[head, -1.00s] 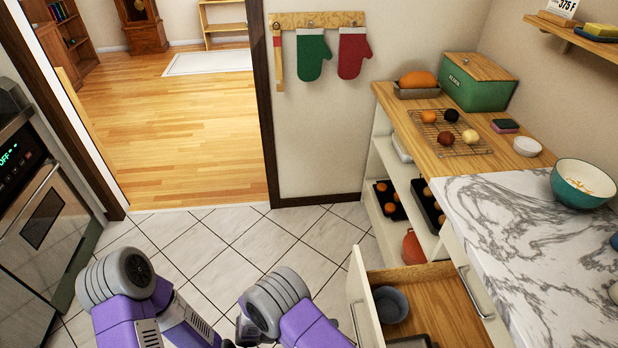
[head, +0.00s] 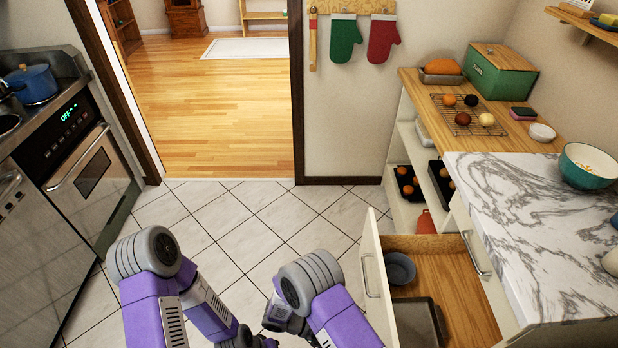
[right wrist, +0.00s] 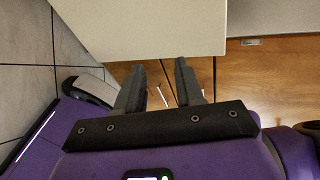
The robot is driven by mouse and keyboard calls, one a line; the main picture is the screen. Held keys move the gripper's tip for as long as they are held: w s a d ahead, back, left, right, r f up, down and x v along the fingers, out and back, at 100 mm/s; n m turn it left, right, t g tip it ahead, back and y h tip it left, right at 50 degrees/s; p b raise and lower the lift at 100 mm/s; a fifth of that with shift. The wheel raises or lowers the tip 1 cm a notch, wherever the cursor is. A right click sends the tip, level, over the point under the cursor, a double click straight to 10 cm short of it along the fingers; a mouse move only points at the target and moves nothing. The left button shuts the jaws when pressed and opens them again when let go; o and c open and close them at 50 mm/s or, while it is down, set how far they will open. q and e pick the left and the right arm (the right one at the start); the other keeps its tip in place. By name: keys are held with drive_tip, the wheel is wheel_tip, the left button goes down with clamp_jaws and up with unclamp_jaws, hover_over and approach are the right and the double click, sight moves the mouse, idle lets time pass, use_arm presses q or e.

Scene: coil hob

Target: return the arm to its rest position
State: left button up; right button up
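My two purple arms with grey ringed joints are bent low at the front of the head view. My right gripper (right wrist: 159,64) shows in the right wrist view with its two dark fingers apart and nothing between them. A cream panel (right wrist: 150,25) and a brown wooden surface (right wrist: 275,85) lie beyond the fingers; I cannot tell whether the fingers touch either. My left gripper (head: 246,341) is only a dark part at the bottom edge of the head view, so its fingers cannot be made out.
An open drawer (head: 455,275) stands right of my right arm, holding a grey bowl (head: 399,268) and a dark tray (head: 418,322). An oven (head: 90,180) with a blue pot (head: 32,84) above stands left. Tiled floor (head: 260,220) ahead is clear.

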drive_tip(key=s+a+f+m+g+y, duration=0.25)
drive_tip(key=s+m+y, duration=0.25)
drive_tip(key=m+y, duration=0.3)
drive_tip(key=s+a+f+m+g+y, duration=0.15)
drive_tip(key=s+f+m+y, duration=0.3)
drive_tip(key=m, duration=0.55)
drive_tip(key=w+d+r+m+t+y, duration=0.1)
drive_tip(key=w+m+t+y, duration=0.1)
drive_tip(key=m, duration=0.7)
drive_tip(key=w+d+r+m+t+y, duration=0.2)
drive_tip(key=w+m+t+y, duration=0.1)
drive_tip(key=m, duration=0.6)
drive_tip(key=shift+d+t+p, duration=0.15)
drive_tip(key=shift+t+p, duration=0.25)
drive_tip(key=shift+t, duration=0.5)
